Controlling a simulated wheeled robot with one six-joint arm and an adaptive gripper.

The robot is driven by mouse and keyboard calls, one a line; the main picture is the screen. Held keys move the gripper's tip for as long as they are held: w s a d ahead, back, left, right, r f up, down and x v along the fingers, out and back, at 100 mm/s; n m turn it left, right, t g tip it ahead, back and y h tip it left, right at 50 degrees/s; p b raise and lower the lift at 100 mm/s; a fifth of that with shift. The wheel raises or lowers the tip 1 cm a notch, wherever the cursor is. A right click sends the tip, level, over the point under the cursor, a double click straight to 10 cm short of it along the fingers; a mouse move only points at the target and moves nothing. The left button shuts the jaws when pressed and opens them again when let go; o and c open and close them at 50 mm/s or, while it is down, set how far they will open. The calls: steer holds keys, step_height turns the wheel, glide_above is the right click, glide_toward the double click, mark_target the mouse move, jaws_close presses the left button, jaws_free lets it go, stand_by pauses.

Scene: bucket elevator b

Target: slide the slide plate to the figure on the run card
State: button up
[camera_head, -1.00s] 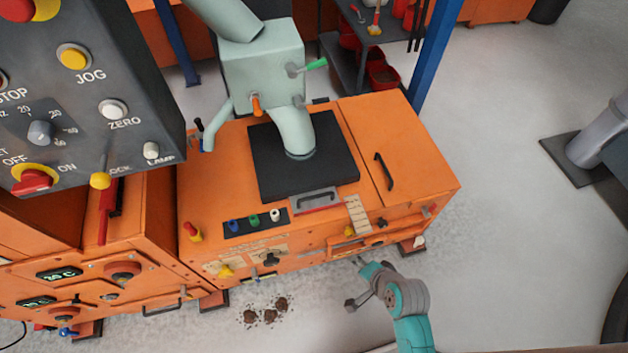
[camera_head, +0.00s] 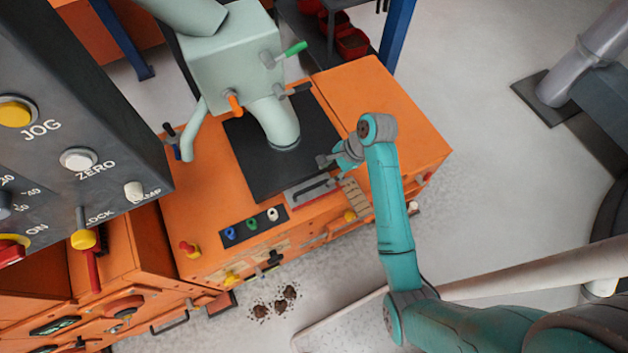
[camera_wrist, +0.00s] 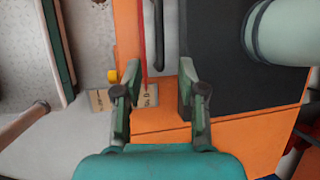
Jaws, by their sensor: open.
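The slide plate (camera_head: 303,196) is a grey plate with a dark bar handle (camera_head: 311,188), set in the orange top at the front edge of the black pad. It also shows in the wrist view (camera_wrist: 170,40), with its handle (camera_wrist: 158,32) pointing between my fingers. My gripper (camera_head: 327,161) is open and empty, above the pad's right front corner. In the wrist view my gripper (camera_wrist: 160,71) has the handle's near end between its fingertips; the height gap is unclear.
A pale green chute (camera_head: 270,115) with green and orange levers rises from the black pad (camera_head: 240,145), left of my gripper. A dark control panel (camera_head: 75,120) fills the left side. Blue, green and white buttons (camera_head: 252,222) sit left of the plate. Open floor (camera_head: 480,190) lies right.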

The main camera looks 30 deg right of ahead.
mark_target(314, 187)
steer(key=x, duration=0.9)
steer(key=shift+f, duration=0.25)
jaws_close()
steer(key=shift+s, duration=0.1)
